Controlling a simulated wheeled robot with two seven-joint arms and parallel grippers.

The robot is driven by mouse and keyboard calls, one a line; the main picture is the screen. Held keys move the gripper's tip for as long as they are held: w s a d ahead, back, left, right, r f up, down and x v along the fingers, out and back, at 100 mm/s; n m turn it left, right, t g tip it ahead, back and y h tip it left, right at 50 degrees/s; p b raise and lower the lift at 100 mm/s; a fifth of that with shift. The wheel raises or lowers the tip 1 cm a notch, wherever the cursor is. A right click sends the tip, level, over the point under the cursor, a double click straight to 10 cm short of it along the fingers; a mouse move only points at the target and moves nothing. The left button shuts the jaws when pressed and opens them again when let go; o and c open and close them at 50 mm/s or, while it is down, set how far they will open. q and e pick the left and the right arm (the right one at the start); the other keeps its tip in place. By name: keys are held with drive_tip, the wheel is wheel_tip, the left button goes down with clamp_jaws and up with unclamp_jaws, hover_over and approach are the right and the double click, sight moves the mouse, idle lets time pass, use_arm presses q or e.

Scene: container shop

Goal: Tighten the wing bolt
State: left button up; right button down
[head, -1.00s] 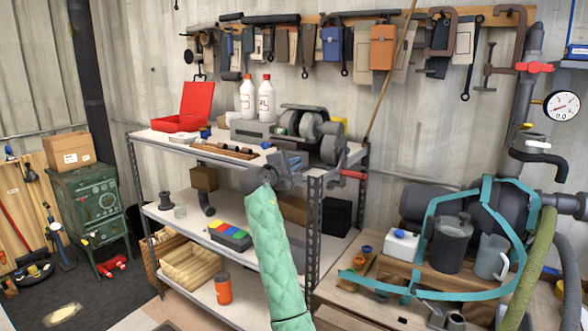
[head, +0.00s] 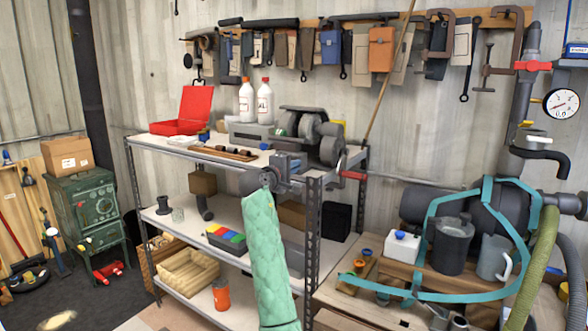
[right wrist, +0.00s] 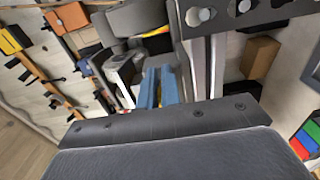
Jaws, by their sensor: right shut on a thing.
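My right gripper (head: 284,166) is at the front edge of the shelf unit's top, at the end of my green-sleeved arm. It is shut, and what it grips is small and mostly hidden by the gripper in the head view. In the right wrist view, blue upright parts (right wrist: 168,86) show just beyond the gripper's dark body. I cannot tell clearly whether they are the wing bolt or finger parts. The grey bench grinder (head: 322,140) stands on the top shelf just behind the gripper. My left gripper is not in view.
The metal shelf unit (head: 313,225) has a red open case (head: 183,122) and two white bottles (head: 246,104) on top. Below are a tray of coloured blocks (head: 226,240) and an orange can (head: 221,294). A wooden bench with a motor (head: 488,222) stands at the right.

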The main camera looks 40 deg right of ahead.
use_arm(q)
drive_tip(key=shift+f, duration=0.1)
use_arm(e)
drive_tip(key=shift+f, duration=0.15)
drive_tip(key=c, duration=1.6)
unclamp_jaws()
